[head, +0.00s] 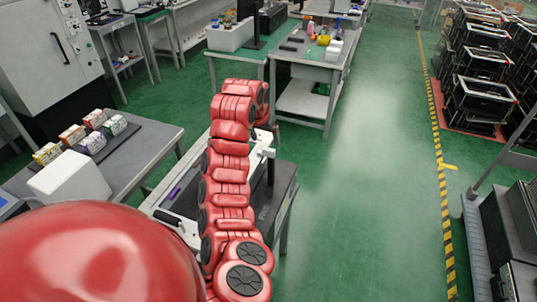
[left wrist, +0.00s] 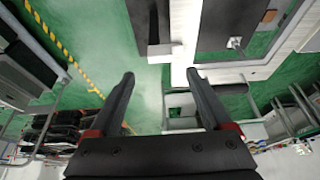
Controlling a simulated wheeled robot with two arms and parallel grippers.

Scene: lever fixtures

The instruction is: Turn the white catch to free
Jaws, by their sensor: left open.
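The white catch (head: 262,140) shows in the head view as a small white fixture just right of my red left arm, at the table's far end. Part of it is hidden by the arm. In the left wrist view, a white piece with a short white handle (left wrist: 163,49) lies just beyond my fingertips, near the gap between them. My left gripper (left wrist: 160,74) is open, its two black fingers apart with nothing between them. A gap appears to remain between fingers and handle. The catch's exact setting is unclear. My right gripper is not in view.
The fixture stands on a grey table (head: 287,190) partly covered by my arm. A grey bench (head: 150,139) with several small patterned boxes is on the left. Another workbench (head: 310,72) stands behind. Green floor is clear to the right, up to a yellow-black line (head: 440,170).

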